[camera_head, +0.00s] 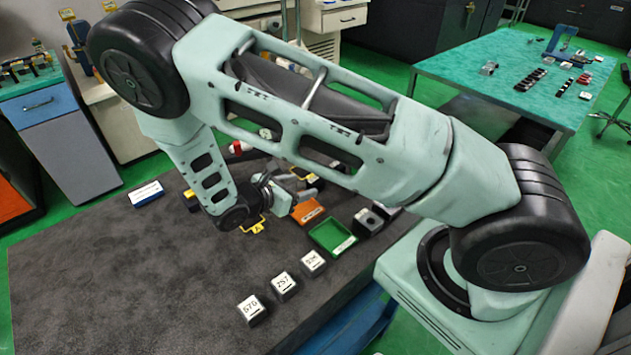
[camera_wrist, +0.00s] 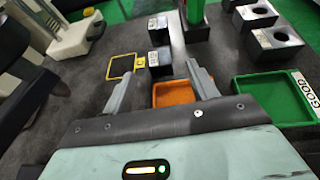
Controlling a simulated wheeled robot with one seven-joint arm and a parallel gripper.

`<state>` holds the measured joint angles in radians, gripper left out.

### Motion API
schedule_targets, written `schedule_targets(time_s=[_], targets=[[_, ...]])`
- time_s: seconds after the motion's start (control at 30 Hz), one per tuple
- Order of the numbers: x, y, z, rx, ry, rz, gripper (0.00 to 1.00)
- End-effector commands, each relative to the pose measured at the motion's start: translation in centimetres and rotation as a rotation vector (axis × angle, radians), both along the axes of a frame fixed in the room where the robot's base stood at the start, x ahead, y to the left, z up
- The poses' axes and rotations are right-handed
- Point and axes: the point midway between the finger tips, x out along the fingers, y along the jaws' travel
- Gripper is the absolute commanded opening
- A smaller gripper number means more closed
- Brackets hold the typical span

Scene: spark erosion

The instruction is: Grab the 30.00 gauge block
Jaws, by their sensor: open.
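No block reads clearly as 30.00 in either view, so I cannot tell which one it is. In the wrist view, two dark blocks with white labels stand ahead of my gripper (camera_wrist: 161,86): a nearer block (camera_wrist: 160,63) and a farther block (camera_wrist: 158,30). Their labels are too small to read. My gripper is open, with its two grey fingers apart and nothing held between them. The nearer block appears beyond the fingertips, between their lines. In the head view, my arm hides most of this area.
An orange tray (camera_wrist: 172,95) lies by the fingers, a green GOOD tray (camera_wrist: 272,99) to the right, a yellow frame (camera_wrist: 112,68) to the left. Holed dark blocks (camera_wrist: 275,41) stand at upper right. Numbered blocks (camera_head: 284,286) line the front; the mat's left (camera_head: 90,270) is clear.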

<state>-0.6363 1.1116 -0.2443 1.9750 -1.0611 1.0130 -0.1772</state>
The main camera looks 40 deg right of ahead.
Motion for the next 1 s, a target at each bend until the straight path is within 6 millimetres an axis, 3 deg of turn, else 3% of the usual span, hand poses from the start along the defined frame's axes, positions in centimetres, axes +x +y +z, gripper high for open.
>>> schedule_targets(time_s=[0.4,0.7,0.77,0.9,0.93,1.0], targets=[[0.7,-4.3,-1.8,0.000,0.000,-0.001,0.58],[0.7,-4.7,-2.2,0.001,-0.001,0.001,0.58],[0.7,-4.7,-2.2,0.001,-0.001,0.001,0.44],[0.7,-4.7,-2.2,0.001,-0.001,0.001,0.05],[0.7,-4.7,-2.2,0.001,-0.001,0.001,0.01],[0.8,-4.7,-2.2,-0.001,-0.001,0.001,0.01]])
